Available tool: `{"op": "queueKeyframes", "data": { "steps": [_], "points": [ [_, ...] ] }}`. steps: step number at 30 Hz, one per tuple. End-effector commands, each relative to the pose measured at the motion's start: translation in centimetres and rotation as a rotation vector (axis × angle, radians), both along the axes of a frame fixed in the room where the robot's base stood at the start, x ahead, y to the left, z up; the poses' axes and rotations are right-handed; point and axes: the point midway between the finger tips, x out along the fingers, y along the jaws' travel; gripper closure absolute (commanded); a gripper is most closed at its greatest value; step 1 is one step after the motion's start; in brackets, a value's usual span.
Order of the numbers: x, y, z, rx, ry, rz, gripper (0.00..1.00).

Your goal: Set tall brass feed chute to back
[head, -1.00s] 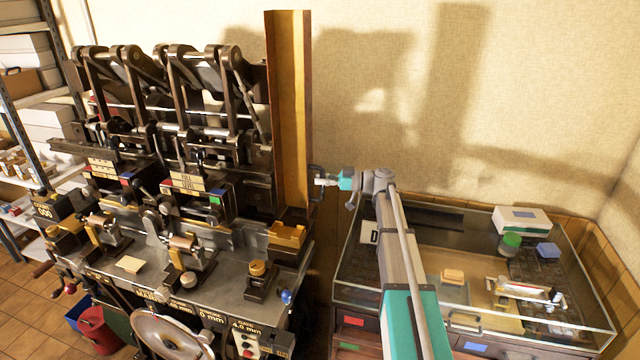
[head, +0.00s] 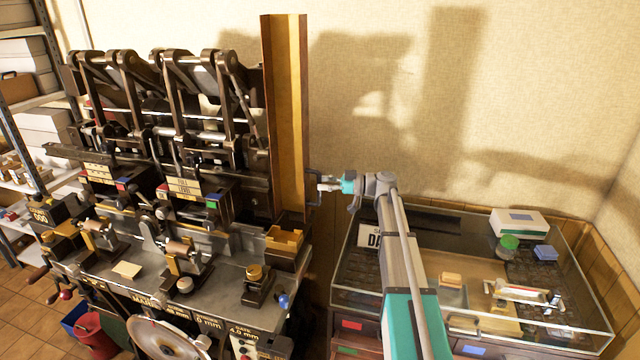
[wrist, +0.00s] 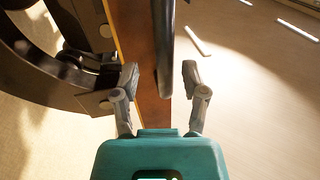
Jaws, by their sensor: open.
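The tall brass feed chute (head: 289,110) stands upright at the right end of the dark press, its open channel facing forward. A dark handle (head: 311,187) juts from its right side at lower height. My gripper (head: 325,187) is beside that handle, to the right of the chute. In the wrist view the chute's brown side (wrist: 136,45) runs up the middle. The dark handle bar (wrist: 164,50) reaches down between the open jaws of my gripper (wrist: 160,78), with gaps on both sides. Any setting mark is not readable.
The press (head: 150,185) with its levers fills the left. A brass-coloured open box (head: 284,240) sits below the chute. A glass-sided case (head: 470,290) with small items stands right, under my arm.

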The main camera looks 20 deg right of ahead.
Motion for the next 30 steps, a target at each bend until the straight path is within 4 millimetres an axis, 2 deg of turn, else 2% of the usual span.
{"op": "queueKeyframes", "data": {
  "steps": [18, 24, 30],
  "points": [
    [-2.8, -8.6, 0.0, 0.001, 0.000, -0.003, 0.43],
    [-3.3, -9.8, 0.0, 0.001, 0.000, -0.001, 0.43],
    [-3.4, -10.0, 0.0, 0.001, 0.000, -0.001, 0.43]
  ]
}}
